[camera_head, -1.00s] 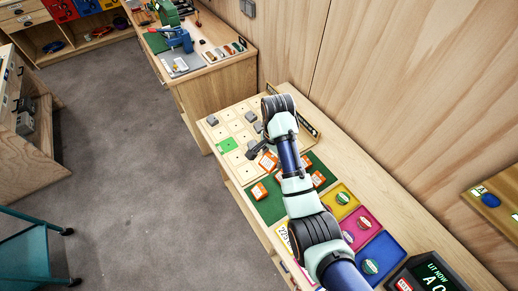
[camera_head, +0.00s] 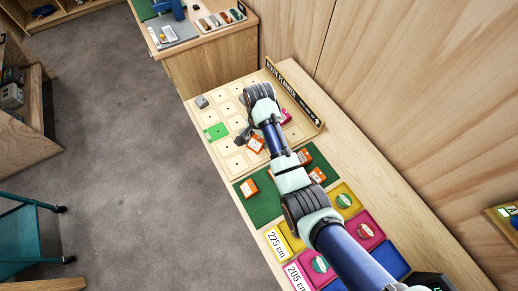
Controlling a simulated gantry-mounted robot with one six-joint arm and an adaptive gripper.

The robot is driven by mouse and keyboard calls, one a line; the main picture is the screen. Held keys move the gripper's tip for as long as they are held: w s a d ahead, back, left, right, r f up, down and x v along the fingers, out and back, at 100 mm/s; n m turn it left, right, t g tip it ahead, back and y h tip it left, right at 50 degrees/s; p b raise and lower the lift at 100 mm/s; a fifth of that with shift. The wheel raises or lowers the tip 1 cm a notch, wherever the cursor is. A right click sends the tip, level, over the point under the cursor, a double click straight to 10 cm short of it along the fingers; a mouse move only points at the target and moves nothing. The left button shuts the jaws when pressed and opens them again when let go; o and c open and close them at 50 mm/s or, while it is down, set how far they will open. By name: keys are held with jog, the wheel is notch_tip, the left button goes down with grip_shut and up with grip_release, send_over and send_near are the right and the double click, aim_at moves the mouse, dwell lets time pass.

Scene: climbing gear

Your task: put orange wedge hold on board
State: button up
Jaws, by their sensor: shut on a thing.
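My gripper (camera_head: 250,134) is shut on an orange hold (camera_head: 256,146) with a pale label. The hold appears just below the fingers, over the lower part of the pale wooden board (camera_head: 236,163). The board has a grid of square cells with small dark holes. One cell is lit green (camera_head: 216,131), to the left of the held hold. I cannot tell whether the held hold touches the board. My arm hides part of the board's right side.
Other orange pieces (camera_head: 249,188) lie on the green mat (camera_head: 264,208) below the board. A grey hold (camera_head: 202,102) and a pink hold (camera_head: 286,116) are on the board. A raised sign (camera_head: 294,97) edges its far right side. Coloured trays (camera_head: 372,235) stand beyond the mat.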

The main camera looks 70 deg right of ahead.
aim_at(259, 147)
jog(key=shift+f+b, duration=0.55)
jog(key=shift+f, duration=2.55)
jog(key=shift+f, duration=0.1)
jog(key=shift+f, duration=0.15)
jog(key=o, duration=0.9)
notch_tip(259, 147, up, 12)
jog(key=shift+r+p, duration=0.25)
jog(key=shift+p, duration=1)
